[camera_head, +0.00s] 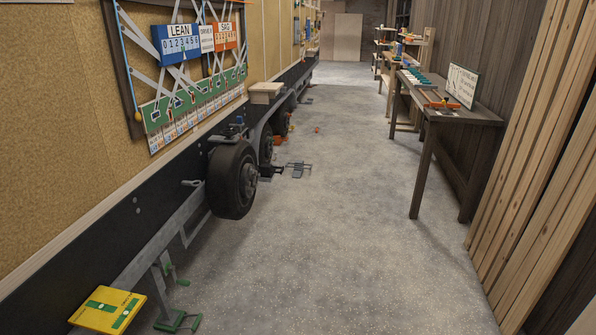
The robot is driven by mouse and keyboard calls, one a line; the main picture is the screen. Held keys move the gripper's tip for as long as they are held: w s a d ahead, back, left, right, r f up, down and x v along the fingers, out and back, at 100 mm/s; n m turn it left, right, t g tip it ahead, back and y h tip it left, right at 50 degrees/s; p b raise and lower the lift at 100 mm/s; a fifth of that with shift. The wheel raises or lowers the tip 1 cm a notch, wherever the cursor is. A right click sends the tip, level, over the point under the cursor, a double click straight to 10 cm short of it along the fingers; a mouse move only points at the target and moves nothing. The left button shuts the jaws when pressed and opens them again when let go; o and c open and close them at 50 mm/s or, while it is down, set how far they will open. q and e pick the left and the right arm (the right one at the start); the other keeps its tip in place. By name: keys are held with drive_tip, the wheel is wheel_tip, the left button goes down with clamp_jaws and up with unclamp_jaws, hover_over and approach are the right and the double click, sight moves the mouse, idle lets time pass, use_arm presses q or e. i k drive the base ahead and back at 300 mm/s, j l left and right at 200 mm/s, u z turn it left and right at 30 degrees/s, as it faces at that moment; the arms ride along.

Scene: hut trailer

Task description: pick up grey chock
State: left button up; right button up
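I cannot clearly pick out a grey chock. A small dark grey, frame-like item (298,169) lies on the floor just right of the trailer wheels, but it is too small to tell what it is. The nearest black trailer wheel (232,180) stands on the floor at the left, with another wheel (266,145) behind it. Small orange items (278,140) show beside the wheels farther back. Neither of my grippers is in view.
A dark workbench (455,115) and shelves (405,50) line the right.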

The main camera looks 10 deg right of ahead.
sight(299, 168)
drive_tip(key=i+l+z, duration=0.3)
drive_tip(key=i, duration=0.8)
drive_tip(key=i+z, duration=0.25)
drive_tip(key=i, duration=3.1)
